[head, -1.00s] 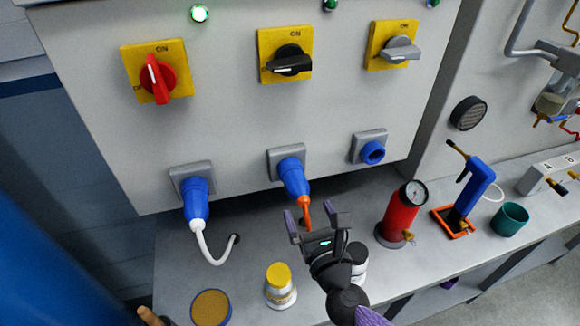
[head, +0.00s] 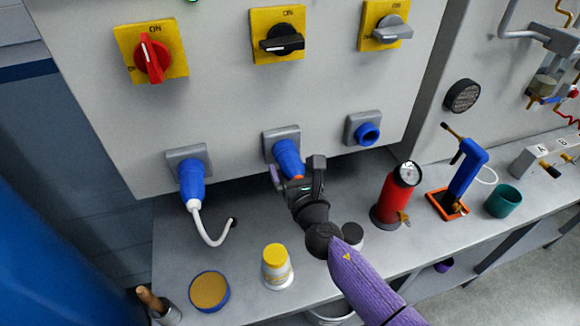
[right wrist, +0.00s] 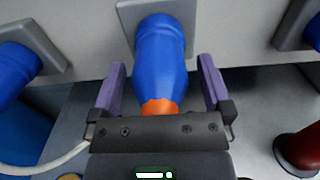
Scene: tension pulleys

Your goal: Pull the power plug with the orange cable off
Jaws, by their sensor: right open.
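The blue power plug with the orange cable (head: 287,157) sits in the middle grey socket (head: 282,136) on the cabinet front. In the right wrist view the plug (right wrist: 160,60) points down toward me, with an orange piece (right wrist: 160,107) at its lower end; the rest of the cable is hidden by my gripper. My right gripper (head: 297,171) is open, and its fingers (right wrist: 162,85) stand on either side of the plug's lower part, with gaps visible on both sides. My left gripper is not in view.
A blue plug with a white cable (head: 191,183) is in the left socket. The right blue socket (head: 367,133) is empty. Rotary switches (head: 278,40) are above. A yellow-capped bottle (head: 277,268) and red cylinder (head: 396,196) stand on the bench.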

